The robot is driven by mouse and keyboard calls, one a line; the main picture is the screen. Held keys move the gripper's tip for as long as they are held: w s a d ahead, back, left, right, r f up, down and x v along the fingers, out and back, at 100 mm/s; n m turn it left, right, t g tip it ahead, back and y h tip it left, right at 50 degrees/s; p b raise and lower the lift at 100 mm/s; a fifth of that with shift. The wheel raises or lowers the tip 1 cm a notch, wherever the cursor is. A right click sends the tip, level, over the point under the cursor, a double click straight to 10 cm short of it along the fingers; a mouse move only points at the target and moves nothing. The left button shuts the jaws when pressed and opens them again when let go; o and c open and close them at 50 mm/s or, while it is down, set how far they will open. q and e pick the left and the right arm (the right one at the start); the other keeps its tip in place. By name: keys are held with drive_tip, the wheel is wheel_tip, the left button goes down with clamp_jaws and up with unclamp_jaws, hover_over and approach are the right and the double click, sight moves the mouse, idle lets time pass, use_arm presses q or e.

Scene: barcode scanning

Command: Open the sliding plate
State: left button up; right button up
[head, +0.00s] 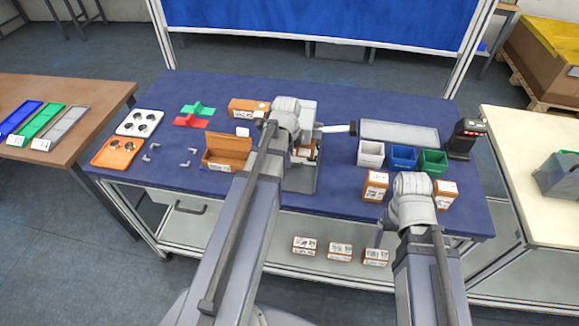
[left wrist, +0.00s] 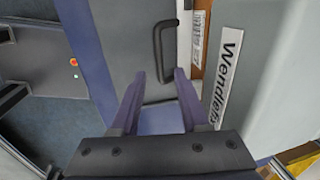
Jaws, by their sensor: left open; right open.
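The sliding plate (left wrist: 125,55) is a grey panel with a dark bar handle (left wrist: 165,50) in the left wrist view. My left gripper (left wrist: 158,76) is open, its two fingers pointing at the handle, with the handle's lower end near the gap between the tips. I cannot tell whether they touch. In the head view a grey plate (head: 302,182) shows beside my left arm, which hides most of the device and the left gripper. My right gripper (head: 380,238) is only partly visible at the table's front edge, away from the plate.
An open brown box (head: 228,150) stands left of my left arm. White (head: 370,155), blue (head: 402,158) and green (head: 433,162) bins stand at the right, with a scanner (head: 464,138) beyond. Small boxes (head: 376,186) stand near my right arm.

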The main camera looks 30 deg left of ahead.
use_arm(q)
drive_tip(key=f+b, duration=0.3)
drive_tip(key=f, duration=0.1)
drive_tip(key=shift+w+a, duration=0.1)
drive_tip(key=shift+w, duration=0.25)
drive_tip(key=shift+r, duration=0.1)
drive_tip(key=shift+c, duration=0.4)
clamp_jaws()
idle(0.6)
